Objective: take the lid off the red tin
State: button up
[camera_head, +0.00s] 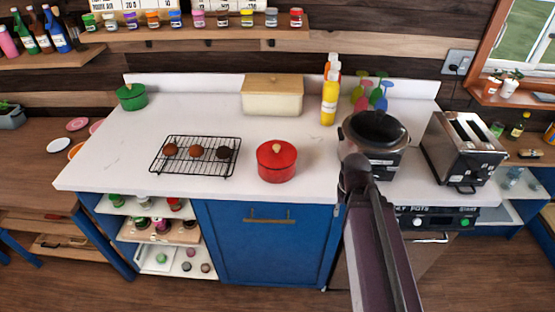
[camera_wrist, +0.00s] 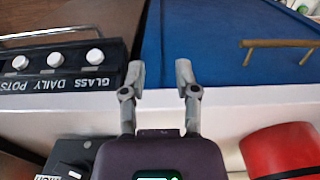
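The red tin (camera_head: 277,165) stands upright on the white counter, right of the cooling rack. Its red lid (camera_head: 276,150) is on and has a pale wooden knob (camera_head: 276,148). In the wrist view, part of the red tin (camera_wrist: 285,150) shows at the lower right. My gripper (camera_wrist: 159,75) is open in the wrist view, with nothing between its two fingers. It is apart from the tin, which lies to the right of the fingers in that view. My arm crosses the right part of the head view, where the fingertips cannot be made out.
A wire rack (camera_head: 196,170) with several round brown items lies left of the tin. A slow cooker (camera_head: 372,145) and a toaster (camera_head: 463,150) stand to the right. A bread box (camera_head: 272,100), yellow bottle (camera_head: 329,100) and green pot (camera_head: 131,98) stand behind. Counter around the tin is clear.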

aim_at(276, 154)
jog(key=u, duration=1)
jog(key=k, duration=0.3)
jog(key=z, duration=0.35)
